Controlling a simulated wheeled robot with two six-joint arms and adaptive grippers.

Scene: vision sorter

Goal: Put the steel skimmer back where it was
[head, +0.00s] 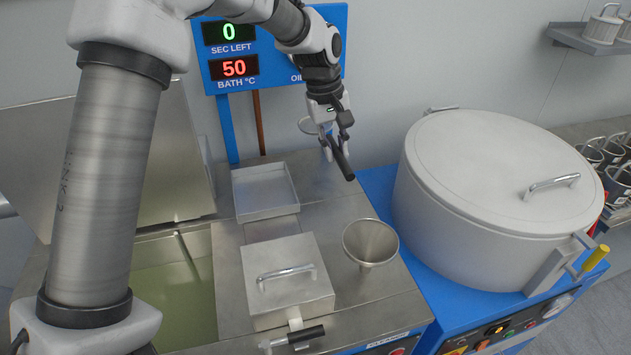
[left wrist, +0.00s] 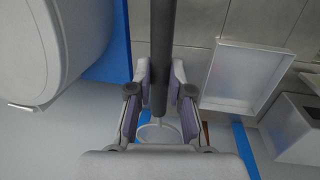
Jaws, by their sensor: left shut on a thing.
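The steel skimmer has a dark handle (head: 343,162) and a pale round head (head: 308,125), partly hidden behind my left gripper. My left gripper (head: 336,143) is shut on the handle and holds it tilted above the back right of the steel worktop. In the left wrist view the dark handle (left wrist: 162,45) runs between the two fingers (left wrist: 162,85), with the round head (left wrist: 158,132) beyond them. My right gripper is not in view.
A shallow steel tray (head: 268,214), a lidded box (head: 290,300) and a funnel (head: 370,240) stand on the worktop (head: 340,205). A liquid bath (head: 170,300) is at left, a big lidded drum (head: 470,200) at right. A blue display panel (head: 275,75) stands behind.

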